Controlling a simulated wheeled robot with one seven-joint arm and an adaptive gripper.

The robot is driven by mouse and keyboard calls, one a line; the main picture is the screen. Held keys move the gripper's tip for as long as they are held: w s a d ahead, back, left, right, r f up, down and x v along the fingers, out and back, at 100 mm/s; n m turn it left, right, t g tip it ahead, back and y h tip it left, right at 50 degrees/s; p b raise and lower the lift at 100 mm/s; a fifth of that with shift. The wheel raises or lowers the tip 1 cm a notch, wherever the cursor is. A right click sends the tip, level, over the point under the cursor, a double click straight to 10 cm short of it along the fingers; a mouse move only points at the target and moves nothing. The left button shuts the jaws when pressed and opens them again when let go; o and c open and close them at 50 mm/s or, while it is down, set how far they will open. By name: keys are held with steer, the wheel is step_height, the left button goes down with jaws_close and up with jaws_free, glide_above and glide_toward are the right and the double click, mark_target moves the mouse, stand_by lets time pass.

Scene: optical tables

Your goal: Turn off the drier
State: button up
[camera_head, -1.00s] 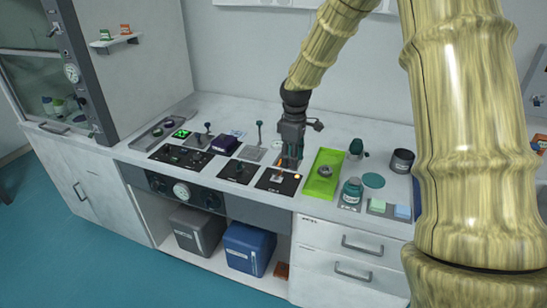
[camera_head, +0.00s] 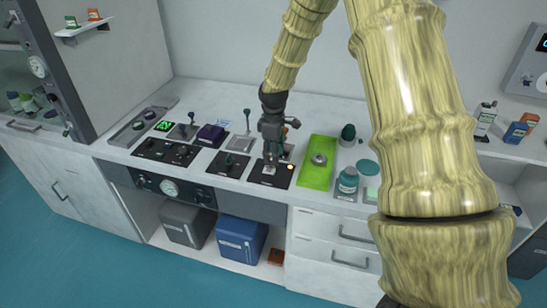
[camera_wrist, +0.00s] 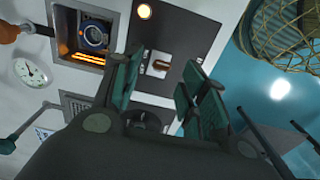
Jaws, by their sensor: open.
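My gripper (camera_head: 271,163) points down over the panel. In the wrist view its teal fingers (camera_wrist: 165,75) are apart, with the switch showing between them. Contact cannot be told.
A green tray (camera_head: 317,174) with a metal part lies just right of the panel. Left are another black panel (camera_head: 228,163) with a lever and a purple box (camera_head: 210,135). A thin upright lever (camera_head: 247,120) stands behind.

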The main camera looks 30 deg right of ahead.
steer(key=shift+s+f, duration=0.35)
steer(key=shift+f, duration=0.3)
steer(key=shift+w+f+p, duration=0.25)
steer(key=shift+f+p, duration=0.05)
steer(key=shift+f, duration=0.5)
steer(key=shift+s, duration=0.1)
steer(key=shift+r, duration=0.1)
jaws_close()
